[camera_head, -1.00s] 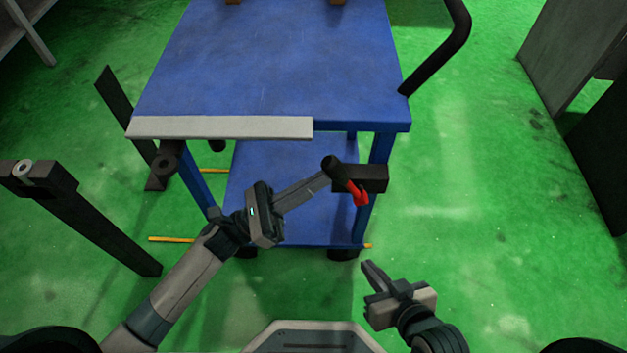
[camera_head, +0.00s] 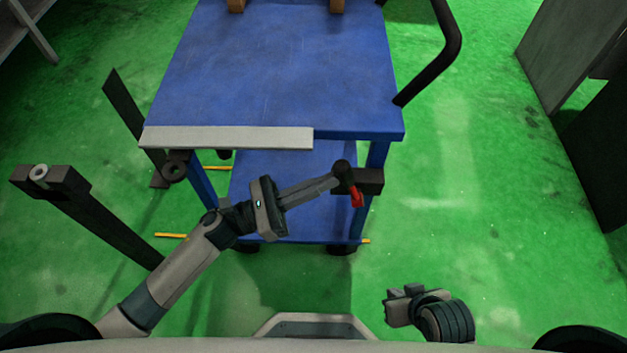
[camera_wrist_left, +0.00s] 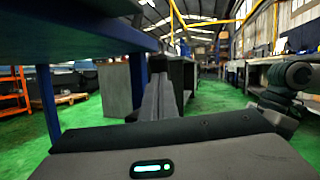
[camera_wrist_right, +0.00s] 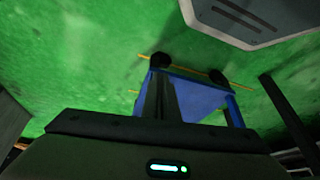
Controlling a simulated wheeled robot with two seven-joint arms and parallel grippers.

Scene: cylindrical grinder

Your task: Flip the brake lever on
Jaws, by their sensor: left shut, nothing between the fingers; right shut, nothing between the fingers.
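The brake lever has a red end (camera_head: 357,197) and a dark rounded part (camera_head: 343,170). It sits at a dark block (camera_head: 372,181) by the front right of the blue cart (camera_head: 275,75), with the red end hanging down. My left gripper (camera_head: 334,181) is shut and empty, its fingertips right at the dark part of the lever. I cannot tell whether they touch. Its fingers also show shut in the left wrist view (camera_wrist_left: 158,85). My right gripper (camera_head: 400,291) is low at the right, away from the cart. Its fingers are shut and empty in the right wrist view (camera_wrist_right: 160,85).
A dark post (camera_head: 110,225) with a ring on its top stands left of the cart. A black handle (camera_head: 448,50) curves out at the cart's right. A grey strip (camera_head: 225,138) runs along its front edge. Green floor is free at the right.

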